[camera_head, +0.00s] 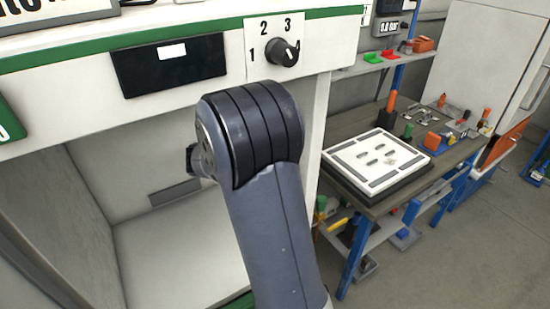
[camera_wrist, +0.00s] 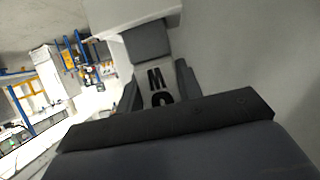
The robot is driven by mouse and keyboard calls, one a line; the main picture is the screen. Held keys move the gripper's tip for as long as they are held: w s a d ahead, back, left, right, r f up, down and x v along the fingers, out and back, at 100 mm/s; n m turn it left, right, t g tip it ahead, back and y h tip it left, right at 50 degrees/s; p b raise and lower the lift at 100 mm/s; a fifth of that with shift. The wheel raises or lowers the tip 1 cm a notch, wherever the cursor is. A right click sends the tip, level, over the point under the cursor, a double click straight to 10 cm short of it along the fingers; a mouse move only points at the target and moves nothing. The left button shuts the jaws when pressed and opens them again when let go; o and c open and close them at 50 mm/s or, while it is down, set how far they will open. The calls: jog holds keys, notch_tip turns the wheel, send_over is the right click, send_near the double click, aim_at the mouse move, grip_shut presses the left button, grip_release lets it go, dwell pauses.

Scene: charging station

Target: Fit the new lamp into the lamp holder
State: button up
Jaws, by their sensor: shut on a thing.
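I cannot tell for certain that this is the new lamp. A dark grey block (camera_wrist: 148,42) lies just beyond the fingers, below a white ledge (camera_wrist: 145,15); I cannot tell whether the held thing touches it. In the head view, my arm hides the gripper and the held thing, in front of the open bay of the white cabinet (camera_head: 222,80). I cannot make out the lamp holder surely.
The cabinet front has a black panel (camera_head: 170,64) and a rotary knob (camera_head: 284,53) close above my arm. A pale wall (camera_head: 85,225) bounds the bay at left. At right, a workbench (camera_head: 362,116) carries a white plate (camera_head: 376,161) and tools; floor (camera_head: 480,250) is clear there.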

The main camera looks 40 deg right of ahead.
jog(key=shift+f, duration=0.35)
jog(key=o, duration=1.1)
jog(key=b+v, duration=0.1)
jog(key=v, duration=0.9)
jog(key=shift+a+b, duration=0.35)
jog(key=shift+a, duration=0.05)
jog(key=shift+r, duration=0.1)
jog(key=p+x, duration=0.1)
jog(key=x, duration=0.9)
jog(key=shift+d+p, duration=0.3)
jog(key=shift+d, duration=0.1)
jog(key=shift+r, duration=0.25)
